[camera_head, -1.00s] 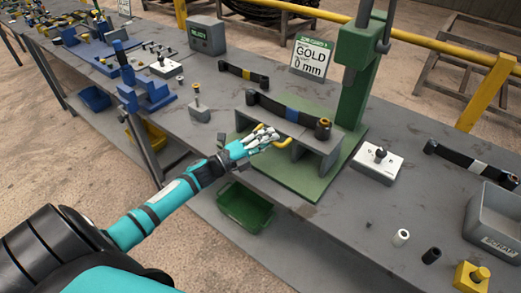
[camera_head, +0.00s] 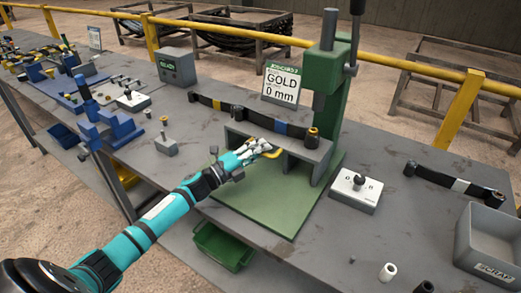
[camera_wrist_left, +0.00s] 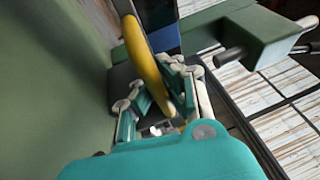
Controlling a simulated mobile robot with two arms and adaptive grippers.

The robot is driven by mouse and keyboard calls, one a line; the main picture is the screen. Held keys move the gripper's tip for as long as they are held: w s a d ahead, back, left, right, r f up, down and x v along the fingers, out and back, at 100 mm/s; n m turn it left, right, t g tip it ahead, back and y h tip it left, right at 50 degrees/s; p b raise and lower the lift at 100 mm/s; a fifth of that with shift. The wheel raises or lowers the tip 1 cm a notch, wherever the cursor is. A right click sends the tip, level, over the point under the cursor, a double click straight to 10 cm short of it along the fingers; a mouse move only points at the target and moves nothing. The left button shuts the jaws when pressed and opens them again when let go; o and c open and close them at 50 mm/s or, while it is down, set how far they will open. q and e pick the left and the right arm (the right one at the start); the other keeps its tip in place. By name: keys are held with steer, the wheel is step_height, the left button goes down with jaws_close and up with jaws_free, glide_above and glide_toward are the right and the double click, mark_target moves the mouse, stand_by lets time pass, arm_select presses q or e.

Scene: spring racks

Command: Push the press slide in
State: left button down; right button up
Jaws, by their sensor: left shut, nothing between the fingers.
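The green press (camera_head: 325,100) stands on the bench with a green base plate (camera_head: 290,210). On the plate is a grey press slide (camera_head: 312,157) shaped like a small table, with a black leaf spring (camera_head: 255,123) with a blue band lying on its top. A yellow handle (camera_head: 272,154) is at the slide's near side. My left gripper (camera_head: 266,146) is at this handle, its fingers shut with nothing between them. In the left wrist view the yellow handle (camera_wrist_left: 146,60) stands close against the fingers; whether they touch it I cannot tell. My right gripper is not in view.
A sign reading GOLD 0 mm (camera_head: 283,88) stands behind the press. A white switch box (camera_head: 355,192) is right of it, then another leaf spring (camera_head: 455,183) and a grey scrap bin (camera_head: 490,238). A green bin (camera_head: 222,246) hangs below the bench's front edge.

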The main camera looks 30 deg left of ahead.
arm_select(q)
steer(key=shift+s+f, duration=0.1)
steer(key=shift+f, duration=0.3)
steer(key=c, duration=1.4)
jaws_free()
steer(key=shift+o, duration=0.3)
steer(key=shift+r, duration=0.15)
steer(key=v, duration=1.1)
steer(key=shift+s+a, duration=0.25)
steer(key=shift+s, duration=0.05)
